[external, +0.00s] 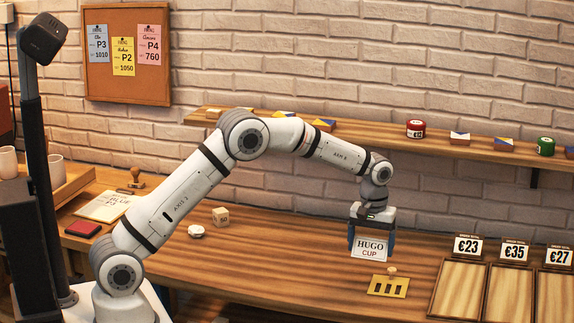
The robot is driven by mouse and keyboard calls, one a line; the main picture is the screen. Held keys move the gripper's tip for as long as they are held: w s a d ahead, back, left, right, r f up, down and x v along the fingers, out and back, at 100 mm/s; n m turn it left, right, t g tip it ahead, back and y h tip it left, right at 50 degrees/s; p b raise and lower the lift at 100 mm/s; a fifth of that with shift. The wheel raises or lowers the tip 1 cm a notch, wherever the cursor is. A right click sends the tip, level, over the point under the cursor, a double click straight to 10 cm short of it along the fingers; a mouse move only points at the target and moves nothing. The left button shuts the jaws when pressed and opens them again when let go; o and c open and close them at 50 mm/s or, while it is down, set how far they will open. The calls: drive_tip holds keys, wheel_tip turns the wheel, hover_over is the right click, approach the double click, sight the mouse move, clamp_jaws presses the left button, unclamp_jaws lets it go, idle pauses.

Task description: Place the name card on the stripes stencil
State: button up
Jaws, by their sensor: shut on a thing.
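The name card (370,249) is a small white card reading "HUGO CUP". My gripper (371,235) is shut on it and holds it upright above the table. The stripes stencil (387,286) is a flat yellow plate with several dark slots and a small round knob at its back edge. It lies on the table below and slightly right of the card. The card appears apart from the stencil, with a gap between them.
Wooden trays with price signs (467,246) stand at the right. A wall shelf (362,138) with small jars and blocks runs behind my arm. A wooden cube (220,215), a round white item (196,231) and a paper sheet (105,206) lie left. The table's middle is clear.

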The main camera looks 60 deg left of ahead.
sight(376, 291)
drive_tip(key=shift+w+d, duration=0.45)
drive_tip(key=shift+d, duration=0.3)
drive_tip(key=shift+w+d+f, duration=0.15)
drive_tip(key=shift+d+f, duration=0.05)
drive_tip(key=shift+d, duration=0.1)
wheel_tip(376, 291, down, 10)
drive_tip(key=shift+r+p, duration=0.25)
drive_tip(key=shift+p, duration=0.5)
drive_tip(key=shift+f, duration=0.25)
drive_tip(key=o, duration=0.8)
drive_tip(key=shift+r, duration=0.1)
drive_tip(key=shift+c, duration=0.2)
